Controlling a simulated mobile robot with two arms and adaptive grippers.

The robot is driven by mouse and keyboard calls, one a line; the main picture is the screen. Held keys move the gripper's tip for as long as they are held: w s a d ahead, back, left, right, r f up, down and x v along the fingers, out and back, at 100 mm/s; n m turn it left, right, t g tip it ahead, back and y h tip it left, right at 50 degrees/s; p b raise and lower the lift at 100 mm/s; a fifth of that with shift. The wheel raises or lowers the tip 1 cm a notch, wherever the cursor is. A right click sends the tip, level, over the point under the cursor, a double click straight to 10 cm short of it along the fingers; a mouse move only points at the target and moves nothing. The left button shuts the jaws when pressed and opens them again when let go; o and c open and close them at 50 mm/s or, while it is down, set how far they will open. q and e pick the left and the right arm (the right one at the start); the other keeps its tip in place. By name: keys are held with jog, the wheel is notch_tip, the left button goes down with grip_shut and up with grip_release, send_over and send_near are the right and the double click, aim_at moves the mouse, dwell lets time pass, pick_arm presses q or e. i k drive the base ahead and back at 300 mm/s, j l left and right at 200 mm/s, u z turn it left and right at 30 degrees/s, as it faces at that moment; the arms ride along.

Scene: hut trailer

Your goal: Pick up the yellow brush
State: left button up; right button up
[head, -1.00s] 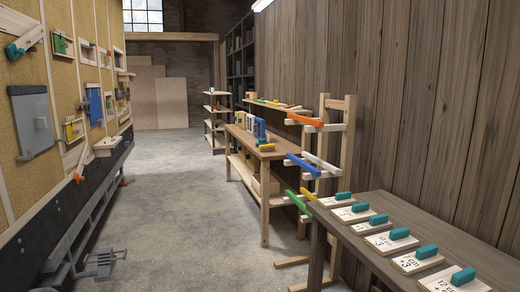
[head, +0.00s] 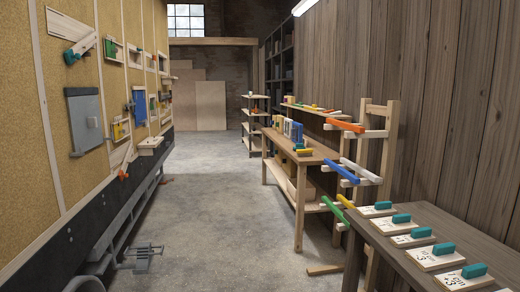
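No thing shows clearly enough to be named a yellow brush. A small yellow item (head: 303,152) lies on the near end of the wooden workbench (head: 322,157), in the middle of the head view. It is too small to tell if it is a brush. Neither of my grippers is in view.
A dark table (head: 440,222) with several teal-handled boards stands at the right. A wooden rack (head: 388,150) with coloured bars stands behind it. A panel wall (head: 75,170) with fixtures and a grey metal step (head: 143,256) line the left.

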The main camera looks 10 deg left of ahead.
aim_at(307, 152)
jog(key=i+u, duration=0.4)
jog(key=i, duration=3.25)
jog(key=i+j+z, duration=0.2)
jog(key=i, duration=0.3)
jog(key=i+z, duration=0.2)
jog(key=i, duration=0.3)
jog(key=i+j+z, duration=0.2)
jog(key=i, duration=0.3)
jog(key=i+j+z, duration=0.2)
jog(key=i+j, duration=0.25)
